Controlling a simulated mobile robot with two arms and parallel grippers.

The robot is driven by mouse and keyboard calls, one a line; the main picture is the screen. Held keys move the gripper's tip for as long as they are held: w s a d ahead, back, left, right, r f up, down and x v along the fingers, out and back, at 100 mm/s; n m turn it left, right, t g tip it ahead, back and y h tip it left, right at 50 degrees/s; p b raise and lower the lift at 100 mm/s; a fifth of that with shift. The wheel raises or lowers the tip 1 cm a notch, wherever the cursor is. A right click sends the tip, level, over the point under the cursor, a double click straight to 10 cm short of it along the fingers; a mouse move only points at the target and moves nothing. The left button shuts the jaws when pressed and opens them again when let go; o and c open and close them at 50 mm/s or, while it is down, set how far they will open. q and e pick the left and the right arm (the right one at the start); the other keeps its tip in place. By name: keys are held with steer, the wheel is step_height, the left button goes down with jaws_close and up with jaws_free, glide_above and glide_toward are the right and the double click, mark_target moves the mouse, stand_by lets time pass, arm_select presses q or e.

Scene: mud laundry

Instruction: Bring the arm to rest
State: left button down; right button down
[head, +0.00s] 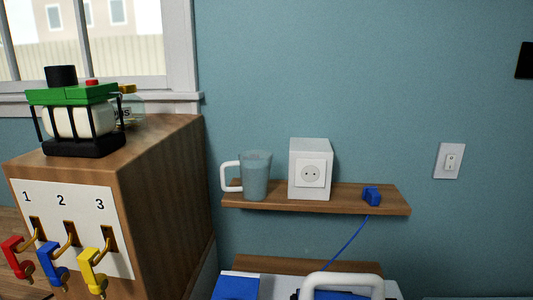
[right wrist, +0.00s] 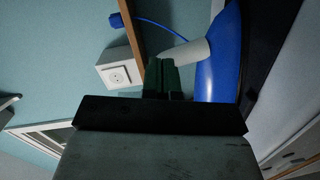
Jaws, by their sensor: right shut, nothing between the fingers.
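My right gripper (right wrist: 162,66) shows in the right wrist view, with its green fingers together and nothing between them. Its dark palm bar and grey body fill the lower middle. The fingers point towards the wooden shelf edge and overlap the view of a white rounded part (right wrist: 186,51) beside a large blue object (right wrist: 218,60). I cannot tell whether they touch it. Neither gripper shows in the head view, and my left gripper is in no view.
A wall shelf (head: 260,203) holds a mug (head: 257,176), a white socket box (head: 311,165) and a blue plug (head: 371,196). Its cord runs down towards a white handle (head: 342,281). The wall right of the shelf is clear below a light switch (head: 449,161).

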steer(key=s+a+f+m+g+y, duration=0.2)
steer(key=s+a+f+m+g, duration=0.35)
steer(key=s, duration=0.65)
steer(key=s+a+f+m+g+y, duration=0.2)
steer(key=s+f+m+g, duration=0.4)
steer(key=s+f+g, duration=0.45)
step_height(320, 180, down, 22)
steer(key=f+t, duration=0.1)
steer(key=t, duration=0.1)
steer(key=s+d+f, duration=0.1)
steer(key=s+f, duration=0.7)
steer(key=s, duration=0.1)
steer(key=s+d+f+g, duration=0.1)
steer(key=s+d+f, duration=0.1)
steer(key=s+f, duration=0.6)
steer(key=shift+s+d+f+n+g+h, duration=0.25)
steer(key=shift+s+f+n+g+h, duration=0.15)
steer(key=shift+f, duration=0.4)
steer(key=shift+w, duration=0.1)
